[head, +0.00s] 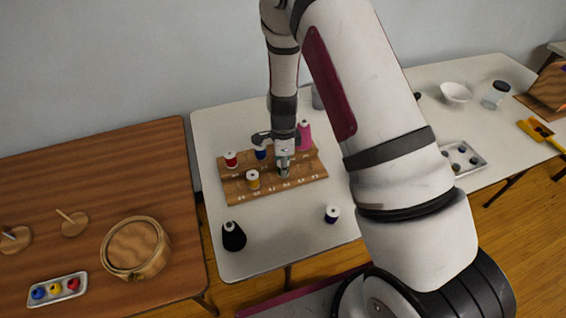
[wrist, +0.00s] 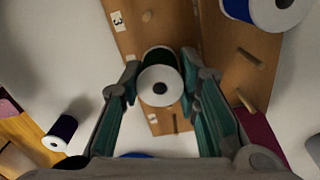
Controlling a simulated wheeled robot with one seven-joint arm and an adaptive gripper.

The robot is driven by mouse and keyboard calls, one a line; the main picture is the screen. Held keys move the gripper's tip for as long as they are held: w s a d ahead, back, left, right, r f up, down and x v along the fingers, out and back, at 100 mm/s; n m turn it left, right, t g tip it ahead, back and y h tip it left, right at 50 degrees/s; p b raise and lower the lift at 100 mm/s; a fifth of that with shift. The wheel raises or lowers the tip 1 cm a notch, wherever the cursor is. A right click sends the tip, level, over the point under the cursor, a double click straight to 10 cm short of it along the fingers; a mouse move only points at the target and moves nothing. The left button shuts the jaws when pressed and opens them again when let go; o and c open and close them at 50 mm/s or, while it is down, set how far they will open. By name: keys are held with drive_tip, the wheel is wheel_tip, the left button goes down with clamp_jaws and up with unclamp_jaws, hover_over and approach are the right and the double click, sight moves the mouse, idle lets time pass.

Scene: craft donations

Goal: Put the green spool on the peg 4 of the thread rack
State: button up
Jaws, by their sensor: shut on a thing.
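In the wrist view the green spool (wrist: 160,85) is upright, its white end with a dark hole facing the camera. My gripper (wrist: 161,84) is shut on it, one teal-padded finger on each side. The spool is over the wooden thread rack (wrist: 182,30); I cannot tell whether it touches the rack or is around a peg. A rack label "3" (wrist: 117,18) is beside a bare peg (wrist: 147,15). In the head view my gripper (head: 284,166) points down over the front row of the rack (head: 310,174), mostly hiding the green spool.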

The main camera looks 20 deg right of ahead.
drive_tip(key=shift+f, duration=0.3)
drive_tip(key=o, duration=1)
